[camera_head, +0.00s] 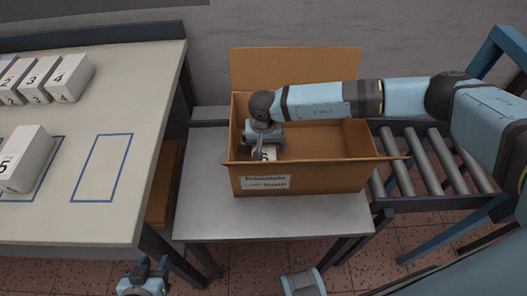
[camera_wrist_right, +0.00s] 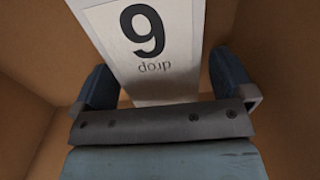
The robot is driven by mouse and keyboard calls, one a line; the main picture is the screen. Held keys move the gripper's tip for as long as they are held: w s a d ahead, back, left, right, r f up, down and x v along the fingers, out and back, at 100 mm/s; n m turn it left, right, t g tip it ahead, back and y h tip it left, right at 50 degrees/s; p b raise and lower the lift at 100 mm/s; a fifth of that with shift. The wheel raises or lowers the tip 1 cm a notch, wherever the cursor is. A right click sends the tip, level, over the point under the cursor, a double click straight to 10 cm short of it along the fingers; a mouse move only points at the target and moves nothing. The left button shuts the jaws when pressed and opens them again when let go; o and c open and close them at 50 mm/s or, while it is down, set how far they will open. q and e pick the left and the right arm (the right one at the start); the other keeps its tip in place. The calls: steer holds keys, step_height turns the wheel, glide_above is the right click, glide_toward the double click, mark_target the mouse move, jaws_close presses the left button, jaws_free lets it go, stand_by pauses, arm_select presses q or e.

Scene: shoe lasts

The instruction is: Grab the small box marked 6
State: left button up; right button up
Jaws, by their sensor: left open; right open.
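The small box marked 6 (camera_head: 266,154) stands inside the open cardboard box (camera_head: 345,182), near its left end. In the right wrist view the white small box (camera_wrist_right: 150,45) shows its label upside down, so the 6 looks like a 9. My right gripper (camera_head: 263,140) reaches down into the cardboard box over the small box. Its fingers are open on either side of the white box, with gaps visible. In the head view the gripper hides much of the small box. My left gripper (camera_head: 145,275) is open and empty at the bottom, away from the boxes.
The cardboard box stands on a grey table (camera_head: 210,190), with flaps open. A roller conveyor (camera_head: 425,160) lies to its right. A pale table (camera_head: 120,95) at left holds white boxes marked 2, 3, 4 and 5, and an empty blue outline (camera_head: 101,168).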

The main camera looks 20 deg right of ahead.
steer(key=shift+f, duration=0.8)
steer(key=shift+c, duration=0.2)
steer(key=shift+r, duration=0.1)
steer(key=c, duration=1)
